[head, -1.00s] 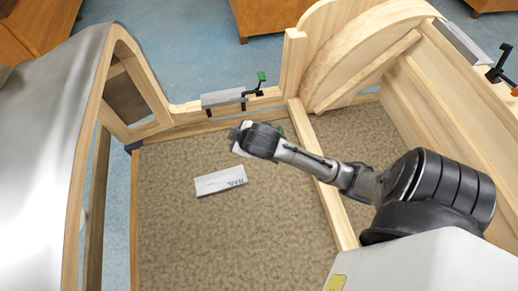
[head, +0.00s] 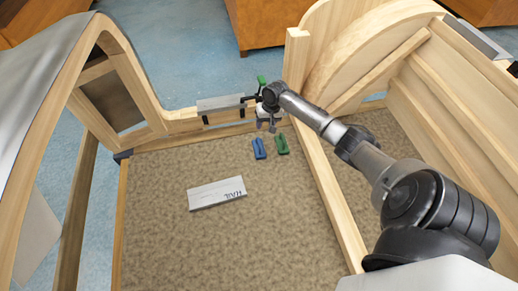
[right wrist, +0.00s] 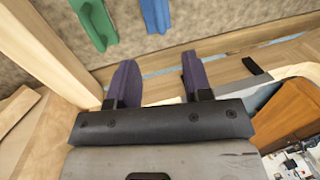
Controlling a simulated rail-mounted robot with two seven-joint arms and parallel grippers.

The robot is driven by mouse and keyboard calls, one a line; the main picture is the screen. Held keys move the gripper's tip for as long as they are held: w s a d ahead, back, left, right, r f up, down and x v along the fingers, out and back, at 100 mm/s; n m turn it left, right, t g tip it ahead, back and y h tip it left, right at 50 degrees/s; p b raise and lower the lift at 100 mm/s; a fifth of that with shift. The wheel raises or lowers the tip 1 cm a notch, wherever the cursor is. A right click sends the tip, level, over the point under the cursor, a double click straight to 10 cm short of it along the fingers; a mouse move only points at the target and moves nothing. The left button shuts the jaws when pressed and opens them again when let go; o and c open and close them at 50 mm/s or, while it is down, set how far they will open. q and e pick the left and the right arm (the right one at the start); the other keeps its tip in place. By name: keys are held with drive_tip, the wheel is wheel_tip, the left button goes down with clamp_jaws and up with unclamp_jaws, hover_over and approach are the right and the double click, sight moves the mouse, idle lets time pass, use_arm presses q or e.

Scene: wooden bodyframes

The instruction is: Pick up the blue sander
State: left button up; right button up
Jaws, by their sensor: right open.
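The blue sander (head: 259,149) lies on the brown carpeted floor of the wooden frame, near its back rail. A green sander (head: 281,144) lies just to its right. My right gripper (head: 268,124) is above and just behind the two sanders, empty, with its fingers apart. In the right wrist view the two purple-grey fingers (right wrist: 158,80) are spread, and the blue sander (right wrist: 155,14) shows beyond them at the top edge, partly cut off. The green sander (right wrist: 94,20) shows left of it. My left gripper is not in view.
A clamp with a metal block (head: 221,103) sits on the back rail (head: 180,126). A wooden beam (head: 325,200) runs along the right. Open carpet lies around the box.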

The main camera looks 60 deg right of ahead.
sight(259, 142)
drive_tip(key=f, duration=0.2)
drive_tip(key=f+b, duration=0.1)
drive_tip(key=f, duration=0.2)
drive_tip(key=w+a+f+b, duration=0.1)
drive_tip(key=f, duration=0.2)
drive_tip(key=shift+w+a+f, duration=0.1)
drive_tip(key=shift+f, duration=0.05)
drive_tip(key=shift+w+a+f+b, duration=0.15)
drive_tip(key=shift+f+b, duration=0.25)
drive_tip(key=shift+f, duration=0.45)
drive_tip(key=shift+w+a+f+b, duration=0.1)
drive_tip(key=shift+f+b, duration=0.35)
drive_tip(key=shift+f, duration=0.45)
drive_tip(key=shift+w+a+f+b, duration=0.15)
drive_tip(key=shift+f+b, duration=0.25)
drive_tip(key=shift+f, duration=0.45)
drive_tip(key=shift+d, duration=0.1)
drive_tip(key=c, duration=0.5)
clamp_jaws()
